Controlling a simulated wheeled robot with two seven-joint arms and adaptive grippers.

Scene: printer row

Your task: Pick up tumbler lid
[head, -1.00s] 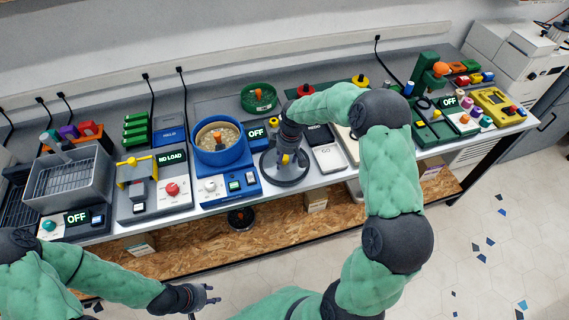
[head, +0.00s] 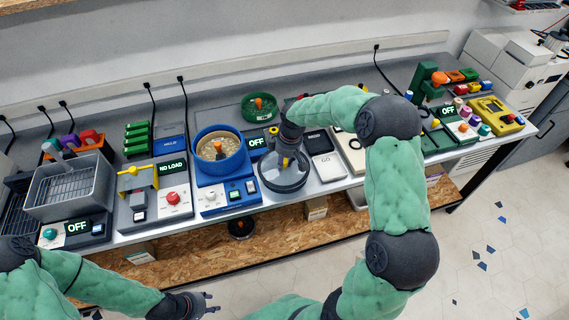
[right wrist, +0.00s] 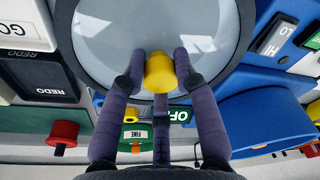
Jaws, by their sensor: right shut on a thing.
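The tumbler lid (head: 285,181) is a round see-through disc with a dark rim and a yellow knob. It is at the table's front edge, just right of the blue tumbler (head: 219,168). In the right wrist view, the lid (right wrist: 110,45) fills the top and its knob (right wrist: 160,72) sits between the fingers. My right gripper (head: 285,160) is shut on this knob from above. The three fingers of the right gripper (right wrist: 160,85) stand around it. Whether the lid touches the table is hard to tell. My left gripper (head: 208,302) is open and empty, low in front of the table.
A green bowl (head: 259,107) stands behind the lid. Grey scale-like devices (head: 328,167) are close on its right. A grey basket (head: 70,190) and a device with a red knob (head: 173,198) are to the left.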

